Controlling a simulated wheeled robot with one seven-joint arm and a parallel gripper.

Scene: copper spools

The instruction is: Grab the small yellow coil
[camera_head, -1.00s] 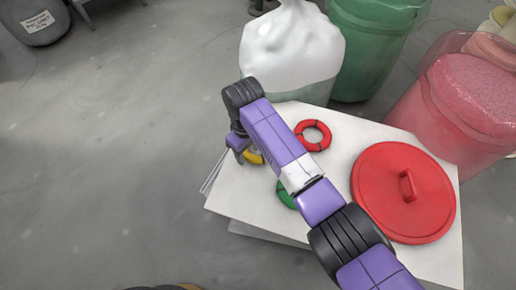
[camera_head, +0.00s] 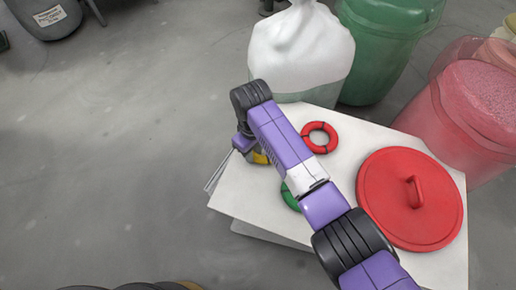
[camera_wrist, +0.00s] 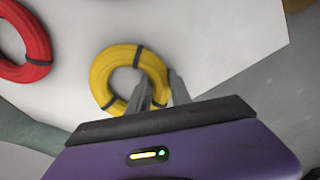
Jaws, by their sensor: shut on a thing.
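The small yellow coil (camera_wrist: 105,75) lies on the white table top in the wrist view, a ring with dark bands. In the head view only a sliver of the yellow coil (camera_head: 260,158) shows beside my arm. My gripper (camera_wrist: 161,92) is shut on the right side of the coil's ring, with one finger inside the hole and the other outside. The lower right of the ring is partly hidden by the fingers. In the head view the fingers are mostly hidden behind my wrist.
A red coil (camera_head: 320,126) and a partly hidden green coil (camera_head: 288,200) lie on the white table (camera_head: 250,205). A large red lid (camera_head: 385,195) covers its right side. A white bag (camera_head: 300,50), a green bin (camera_head: 385,60) and a red bin (camera_head: 455,130) stand behind.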

